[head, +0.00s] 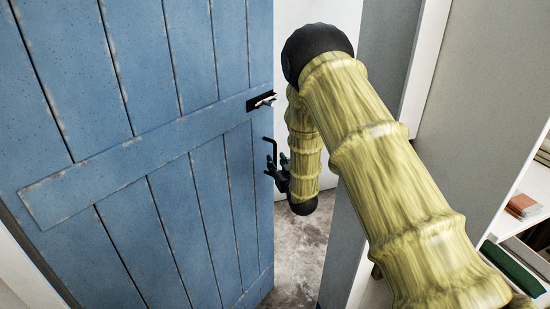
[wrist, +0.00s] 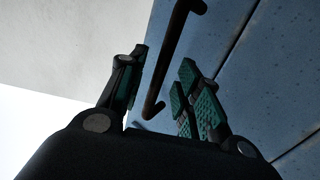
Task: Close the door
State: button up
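The blue plank door (head: 170,205) fills the left of the head view and stands ajar, with a gap between its free edge and the grey frame at the right. A dark latch plate (head: 262,101) sits near that edge. Below it is a black bar handle (head: 272,150), which also shows in the wrist view (wrist: 177,40). My gripper (head: 277,172) is at the handle's lower part, close to the door's edge. In the wrist view my gripper (wrist: 163,62) has its green-padded fingers apart, with the handle running between them. Whether a finger touches the handle is unclear.
A grey frame or wall panel (head: 345,245) stands right of the gap, close beside my arm. Shelves with a green item (head: 514,268) and a reddish stack (head: 523,206) are at the far right. Bare stone floor (head: 298,250) shows through the gap.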

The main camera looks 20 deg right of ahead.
jog(key=shift+w, duration=1.15)
grip_shut()
